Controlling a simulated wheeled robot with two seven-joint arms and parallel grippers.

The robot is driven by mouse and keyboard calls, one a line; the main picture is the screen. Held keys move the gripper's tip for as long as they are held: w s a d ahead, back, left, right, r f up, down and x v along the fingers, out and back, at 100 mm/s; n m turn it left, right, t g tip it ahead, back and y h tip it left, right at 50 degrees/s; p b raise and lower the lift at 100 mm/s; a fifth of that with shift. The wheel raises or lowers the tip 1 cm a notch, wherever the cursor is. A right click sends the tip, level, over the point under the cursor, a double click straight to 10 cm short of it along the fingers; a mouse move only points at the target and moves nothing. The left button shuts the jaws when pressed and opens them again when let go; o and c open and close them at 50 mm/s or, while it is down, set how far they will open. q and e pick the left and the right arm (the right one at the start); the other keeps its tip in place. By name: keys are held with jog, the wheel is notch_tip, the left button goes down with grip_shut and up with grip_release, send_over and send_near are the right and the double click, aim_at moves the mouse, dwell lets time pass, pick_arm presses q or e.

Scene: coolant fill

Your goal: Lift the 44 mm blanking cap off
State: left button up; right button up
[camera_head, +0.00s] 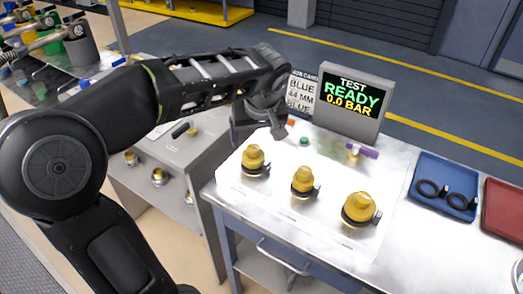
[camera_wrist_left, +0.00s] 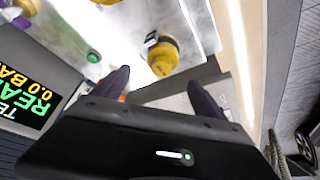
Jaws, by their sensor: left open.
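Three brass-yellow caps stand in a row on the bench panel in the head view: a left one (camera_head: 254,160), a middle one (camera_head: 303,181) and a larger right one (camera_head: 358,209). Each has a dark clip at its base. I cannot read which is 44 mm. My left gripper (camera_head: 265,125) is above and behind the left cap, apart from it. In the left wrist view its two fingers (camera_wrist_left: 158,80) are spread, with a yellow cap (camera_wrist_left: 163,57) just beyond them, nothing between them. My right gripper is not in view.
A test screen (camera_head: 345,100) reads READY, 0.0 BAR. A card (camera_head: 301,95) reads BLUE 44 MM BLUE. A green button (camera_head: 304,141) and a purple-handled valve (camera_head: 361,150) are behind the caps. A blue tray (camera_head: 428,205) holds black rings; a red tray (camera_head: 505,215) is beside it.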

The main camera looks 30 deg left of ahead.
aim_at(253, 148)
pick_arm(q)
jog(key=shift+x, duration=1.2)
jog(key=shift+s, duration=0.15)
jog(key=shift+p+x, duration=0.9)
jog(key=shift+x, duration=1.7)
jog(key=shift+a, duration=0.1)
jog(key=c, duration=1.4)
